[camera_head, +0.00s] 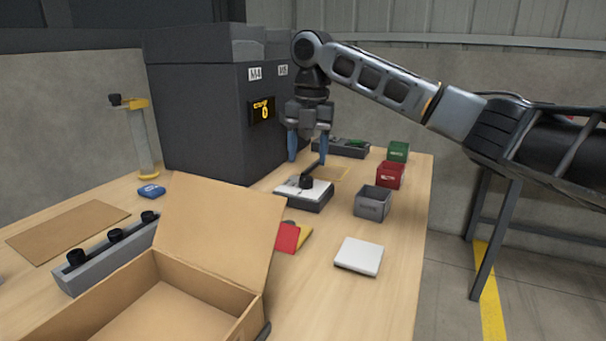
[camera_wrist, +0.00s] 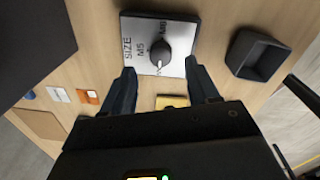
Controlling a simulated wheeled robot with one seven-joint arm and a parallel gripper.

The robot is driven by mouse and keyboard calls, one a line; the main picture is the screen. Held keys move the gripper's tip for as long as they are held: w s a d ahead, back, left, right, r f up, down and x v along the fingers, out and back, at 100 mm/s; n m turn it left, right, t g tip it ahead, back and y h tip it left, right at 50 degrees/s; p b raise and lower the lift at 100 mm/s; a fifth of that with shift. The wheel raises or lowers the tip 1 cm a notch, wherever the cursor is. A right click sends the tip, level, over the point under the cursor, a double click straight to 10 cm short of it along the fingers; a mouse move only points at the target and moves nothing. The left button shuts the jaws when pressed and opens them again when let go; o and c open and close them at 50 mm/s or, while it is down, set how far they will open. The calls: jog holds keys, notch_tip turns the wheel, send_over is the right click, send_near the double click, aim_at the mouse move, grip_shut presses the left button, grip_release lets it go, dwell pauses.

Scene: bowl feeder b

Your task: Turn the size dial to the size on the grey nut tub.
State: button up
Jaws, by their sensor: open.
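The size dial is a black round knob (camera_head: 307,181) on a white-topped dark box (camera_head: 316,201). In the wrist view the knob (camera_wrist: 158,52) sits beside the printed words SIZE and M5, with another mark at the upper right and one partly covered below; I cannot tell its setting for sure. My gripper (camera_head: 308,161) points down above the dial, open and empty. In the wrist view its two fingers (camera_wrist: 160,72) stand on either side, just short of the knob. The grey nut tub (camera_head: 373,204) stands right of the dial; its label is too small to read. It also shows in the wrist view (camera_wrist: 258,54).
A red tub (camera_head: 390,175) and a green tub (camera_head: 398,151) stand behind the grey one. The dark feeder cabinet (camera_head: 213,120) rises left of my gripper. An open cardboard box (camera_head: 215,230) is in front. A white pad (camera_head: 359,256) lies at the front right.

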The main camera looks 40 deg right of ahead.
aim_at(307, 177)
notch_tip(307, 177, down, 5)
jog(key=shift+b, duration=0.3)
jog(key=shift+a, duration=0.1)
jog(key=c, duration=1)
jog(key=shift+c, duration=0.2)
